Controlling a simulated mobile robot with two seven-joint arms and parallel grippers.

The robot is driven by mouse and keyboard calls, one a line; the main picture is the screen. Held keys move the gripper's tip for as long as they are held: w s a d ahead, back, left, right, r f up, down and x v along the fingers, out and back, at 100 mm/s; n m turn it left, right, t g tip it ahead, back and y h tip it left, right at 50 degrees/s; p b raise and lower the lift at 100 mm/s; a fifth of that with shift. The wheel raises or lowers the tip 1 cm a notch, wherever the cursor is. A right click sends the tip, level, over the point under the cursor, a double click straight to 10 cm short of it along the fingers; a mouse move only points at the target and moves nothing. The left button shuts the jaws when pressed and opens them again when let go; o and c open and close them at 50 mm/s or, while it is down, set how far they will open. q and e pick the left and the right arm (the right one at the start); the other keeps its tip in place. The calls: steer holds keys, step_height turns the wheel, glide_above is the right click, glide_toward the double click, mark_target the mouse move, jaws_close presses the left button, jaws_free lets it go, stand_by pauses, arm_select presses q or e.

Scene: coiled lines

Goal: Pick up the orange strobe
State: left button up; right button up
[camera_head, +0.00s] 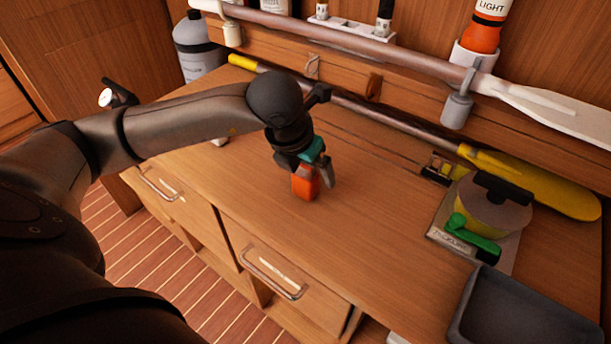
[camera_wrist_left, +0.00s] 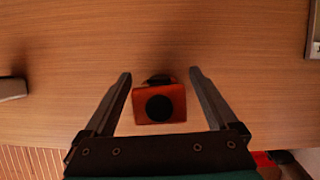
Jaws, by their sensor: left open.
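The orange strobe (camera_head: 305,186) stands on the wooden bench top in the head view, below and partly hidden by my left gripper (camera_head: 308,172). In the left wrist view the strobe (camera_wrist_left: 159,104) shows as an orange block with a dark round spot, between the two fingers of my left gripper (camera_wrist_left: 160,80). The fingers are spread, with a gap on each side of the strobe. My right gripper is not in these views.
A dark grey tray (camera_head: 520,308) is at the front right. A yellow-bladed paddle (camera_head: 530,184) lies along the back. Bench top around the strobe is clear.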

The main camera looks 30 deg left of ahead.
arm_select(q)
steer(key=shift+r, duration=0.1)
jaws_close()
stand_by(0.6)
